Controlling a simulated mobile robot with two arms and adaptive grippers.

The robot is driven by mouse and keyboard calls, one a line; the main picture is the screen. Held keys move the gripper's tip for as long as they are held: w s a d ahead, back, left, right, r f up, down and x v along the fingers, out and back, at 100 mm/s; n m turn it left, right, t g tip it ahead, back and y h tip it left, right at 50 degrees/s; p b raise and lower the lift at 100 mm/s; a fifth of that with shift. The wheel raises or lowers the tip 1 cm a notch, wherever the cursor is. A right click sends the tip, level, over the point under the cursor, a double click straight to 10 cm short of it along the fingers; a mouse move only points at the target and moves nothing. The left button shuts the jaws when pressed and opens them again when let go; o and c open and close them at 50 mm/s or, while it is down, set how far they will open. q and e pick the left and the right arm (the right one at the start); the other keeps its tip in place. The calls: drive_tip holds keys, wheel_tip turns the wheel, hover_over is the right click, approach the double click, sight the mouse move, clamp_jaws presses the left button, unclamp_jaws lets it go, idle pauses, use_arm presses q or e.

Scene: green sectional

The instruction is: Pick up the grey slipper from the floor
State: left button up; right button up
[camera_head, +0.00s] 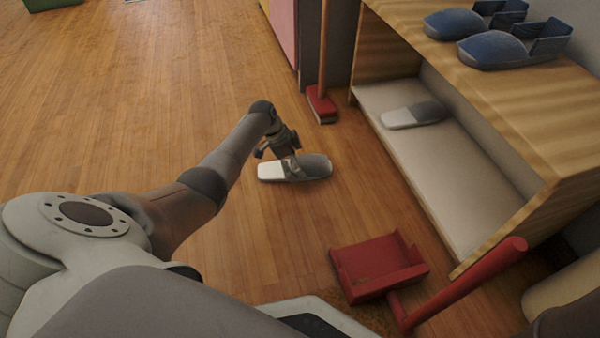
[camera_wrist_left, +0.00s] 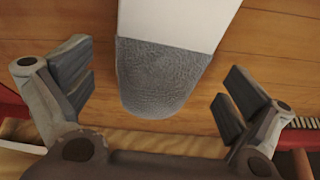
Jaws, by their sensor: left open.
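The grey slipper (camera_head: 318,166), with a grey toe and a white heel part, lies flat on the wooden floor in the head view. My left gripper (camera_head: 279,155) is over the slipper, its near finger overlapping it in the picture. In the left wrist view the slipper (camera_wrist_left: 162,75) lies between the two spread fingers of the left gripper (camera_wrist_left: 155,88), with visible gaps on both sides. The gripper is open and holds nothing. My right gripper is out of view.
A matching slipper (camera_head: 428,111) lies on the low shelf (camera_head: 450,185) of a wooden bench. Blue slippers (camera_head: 492,52) stand on its top (camera_head: 530,110). A red dustpan (camera_head: 375,262) and a red broom (camera_head: 321,104) are nearby. The floor to the left is clear.

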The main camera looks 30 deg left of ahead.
use_arm(q)
drive_tip(key=shift+w+d+f+b, duration=0.2)
drive_tip(key=shift+f+b, duration=0.1)
drive_tip(key=shift+f, duration=0.35)
drive_tip(key=shift+r, duration=0.1)
drive_tip(key=shift+c, duration=0.3)
drive_tip(key=c, duration=1)
drive_tip(key=shift+r, duration=0.1)
drive_tip(key=shift+c, duration=0.2)
